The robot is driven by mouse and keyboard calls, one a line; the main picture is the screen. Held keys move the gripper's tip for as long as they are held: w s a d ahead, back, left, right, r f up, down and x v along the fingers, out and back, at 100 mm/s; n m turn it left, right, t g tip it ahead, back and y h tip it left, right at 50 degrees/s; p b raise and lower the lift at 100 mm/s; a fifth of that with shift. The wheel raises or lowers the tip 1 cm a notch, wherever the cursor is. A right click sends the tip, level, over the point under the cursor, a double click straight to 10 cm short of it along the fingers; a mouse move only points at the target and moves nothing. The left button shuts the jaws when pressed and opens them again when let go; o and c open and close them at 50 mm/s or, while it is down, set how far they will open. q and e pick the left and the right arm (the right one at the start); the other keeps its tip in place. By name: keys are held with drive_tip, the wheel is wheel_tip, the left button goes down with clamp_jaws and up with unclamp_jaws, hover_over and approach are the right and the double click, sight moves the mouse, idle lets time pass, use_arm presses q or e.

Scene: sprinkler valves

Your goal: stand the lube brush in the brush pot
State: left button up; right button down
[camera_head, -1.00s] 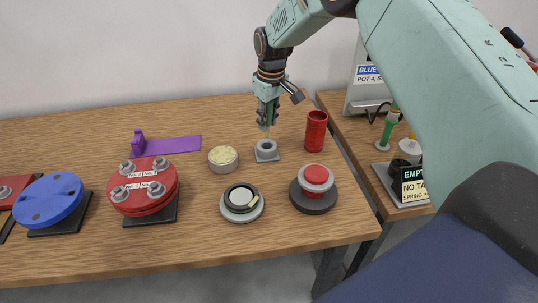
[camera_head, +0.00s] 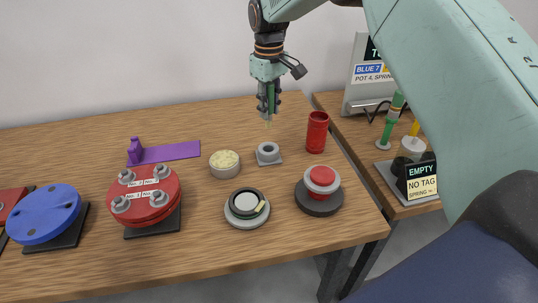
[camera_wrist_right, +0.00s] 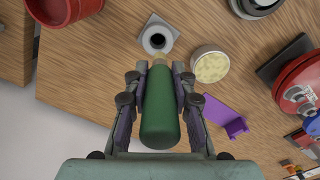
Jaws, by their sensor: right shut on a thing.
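The lube brush has a thick green handle and a pale tip; it shows in the head view (camera_head: 269,92) and the wrist view (camera_wrist_right: 160,115). My right gripper (camera_head: 268,108) is shut around its handle, with a finger on each side in the wrist view (camera_wrist_right: 158,82). The brush points down, its tip apart from and above a grey round socket on a square base (camera_head: 268,152). The socket's dark hole is empty and shows in the wrist view (camera_wrist_right: 157,40). A red open cup (camera_head: 317,132) stands to its right. I cannot tell by looks which is the brush pot. My left gripper is not in view.
A tin of pale yellow paste (camera_head: 224,164) stands left of the socket. In front are a ringed grey disc (camera_head: 246,208) and a red-topped dark base (camera_head: 320,190).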

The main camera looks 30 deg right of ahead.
sight(269, 127)
drive_tip(key=shift+a+f, duration=0.15)
drive_tip(key=shift+f, duration=0.1)
drive_tip(key=f, duration=0.4)
drive_tip(key=w+d+f, duration=0.1)
drive_tip(key=f, duration=0.1)
drive_tip(key=shift+w+f, duration=0.1)
drive_tip(key=shift+f, duration=0.05)
drive_tip(key=shift+s+a+f, duration=0.2)
drive_tip(key=shift+s+a, duration=0.05)
drive_tip(key=shift+s, duration=0.1)
drive_tip(key=shift+s+a+f, duration=0.1)
drive_tip(key=shift+s+f, duration=0.05)
drive_tip(key=shift+f, duration=0.15)
drive_tip(key=f, duration=0.2)
drive_tip(key=shift+w+f, duration=0.25)
drive_tip(key=shift+f, duration=0.1)
drive_tip(key=shift+w+d+f, duration=0.2)
drive_tip(key=shift+d+f, duration=0.05)
drive_tip(key=shift+f, duration=0.1)
drive_tip(key=shift+s+a+r, duration=0.1)
drive_tip(key=shift+s+r, duration=0.05)
drive_tip(key=shift+s, duration=0.1)
drive_tip(key=shift+a, duration=0.1)
